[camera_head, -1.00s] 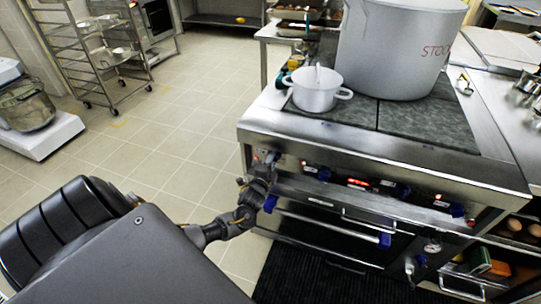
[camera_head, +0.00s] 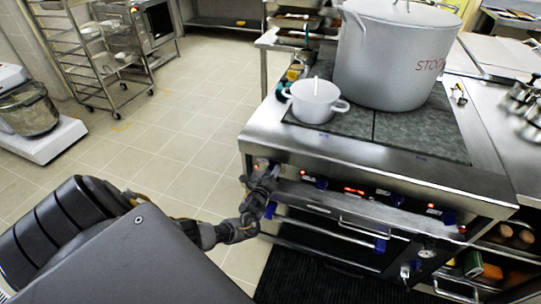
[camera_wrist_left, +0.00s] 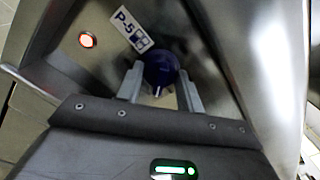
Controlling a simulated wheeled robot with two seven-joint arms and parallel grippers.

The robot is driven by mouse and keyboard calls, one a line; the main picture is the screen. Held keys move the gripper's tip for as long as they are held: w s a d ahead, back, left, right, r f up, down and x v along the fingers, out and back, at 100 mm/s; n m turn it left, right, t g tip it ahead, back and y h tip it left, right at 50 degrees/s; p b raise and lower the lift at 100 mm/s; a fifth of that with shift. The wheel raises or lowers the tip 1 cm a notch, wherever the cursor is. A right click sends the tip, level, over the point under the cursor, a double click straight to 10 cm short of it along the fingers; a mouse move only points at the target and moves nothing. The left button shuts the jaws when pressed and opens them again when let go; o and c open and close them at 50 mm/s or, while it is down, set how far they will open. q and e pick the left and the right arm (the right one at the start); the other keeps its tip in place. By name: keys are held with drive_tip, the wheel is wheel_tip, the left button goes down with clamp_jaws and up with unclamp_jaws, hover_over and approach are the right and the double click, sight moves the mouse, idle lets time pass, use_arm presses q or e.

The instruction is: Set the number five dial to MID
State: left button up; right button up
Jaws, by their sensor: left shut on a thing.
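The number five dial (camera_wrist_left: 161,70) is a dark blue knob on the stove's steel front, beside a label P-5 (camera_wrist_left: 131,29) in the left wrist view. My left gripper (camera_wrist_left: 160,88) is shut on this dial, with one finger on each side of it. In the head view my left gripper (camera_head: 262,172) is at the left end of the stove's front panel and hides the dial. The dial's pointer setting is too small to read. My right gripper is not in view.
A lit orange-red lamp (camera_wrist_left: 87,40) is near the label. Further blue knobs (camera_head: 321,183) sit along the panel to the right. A white pot (camera_head: 314,100) and a large stockpot (camera_head: 392,55) stand on the stove top.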

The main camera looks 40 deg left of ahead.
use_arm(q)
drive_tip(key=m+p, duration=0.1)
drive_tip(key=m, duration=0.1)
drive_tip(key=shift+r+m, duration=0.15)
drive_tip(key=shift+m, duration=1.05)
drive_tip(key=o, duration=1)
drive_tip(key=p+v, duration=0.2)
drive_tip(key=v, duration=0.8)
drive_tip(key=shift+s, duration=0.35)
